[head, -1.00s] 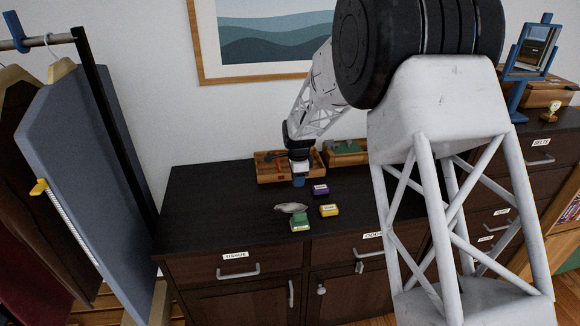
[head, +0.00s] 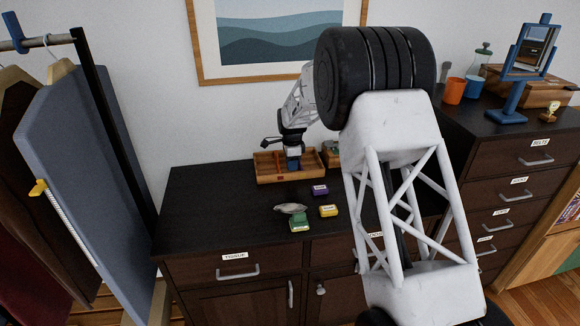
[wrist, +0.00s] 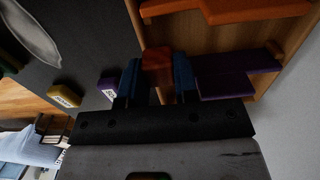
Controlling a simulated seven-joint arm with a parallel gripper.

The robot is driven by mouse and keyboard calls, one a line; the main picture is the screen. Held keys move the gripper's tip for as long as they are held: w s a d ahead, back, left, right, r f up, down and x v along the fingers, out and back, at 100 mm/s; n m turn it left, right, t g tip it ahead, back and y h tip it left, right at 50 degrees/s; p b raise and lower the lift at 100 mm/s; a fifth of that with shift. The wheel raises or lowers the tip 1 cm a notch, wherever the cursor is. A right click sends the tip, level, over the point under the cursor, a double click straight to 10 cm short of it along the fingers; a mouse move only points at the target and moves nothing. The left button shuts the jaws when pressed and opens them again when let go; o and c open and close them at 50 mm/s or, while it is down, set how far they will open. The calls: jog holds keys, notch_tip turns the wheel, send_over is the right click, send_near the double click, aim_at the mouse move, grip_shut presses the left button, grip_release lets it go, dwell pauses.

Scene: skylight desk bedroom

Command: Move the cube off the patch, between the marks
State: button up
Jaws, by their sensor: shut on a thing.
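My gripper (wrist: 157,80) has blue fingers shut on a reddish-brown cube (wrist: 158,62) in the wrist view. In the head view my gripper (head: 293,163) is over the wooden tray (head: 262,178) at the back of the dark dresser top. The cube cannot be made out there, and I cannot tell its height above the tray floor. In the wrist view, purple pieces (wrist: 225,85) and orange pieces (wrist: 225,10) lie in the tray to the right of and above the cube. I cannot identify a patch or marks with certainty.
Labelled purple (head: 319,190), yellow (head: 328,211) and green (head: 299,223) blocks stand on the dresser in front of the tray. A grey oval object (head: 290,208) lies by the green one. A second wooden tray (head: 327,156) adjoins at right. The dresser's left top is clear.

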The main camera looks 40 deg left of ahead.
jog(key=shift+w+a+f, duration=0.2)
jog(key=shift+w+a, duration=1.1)
jog(key=shift+w, duration=0.05)
jog(key=shift+f, duration=1.8)
jog(key=shift+f, duration=0.1)
jog(key=o, duration=1)
jog(key=shift+c, duration=0.2)
notch_tip(320, 180, up, 12)
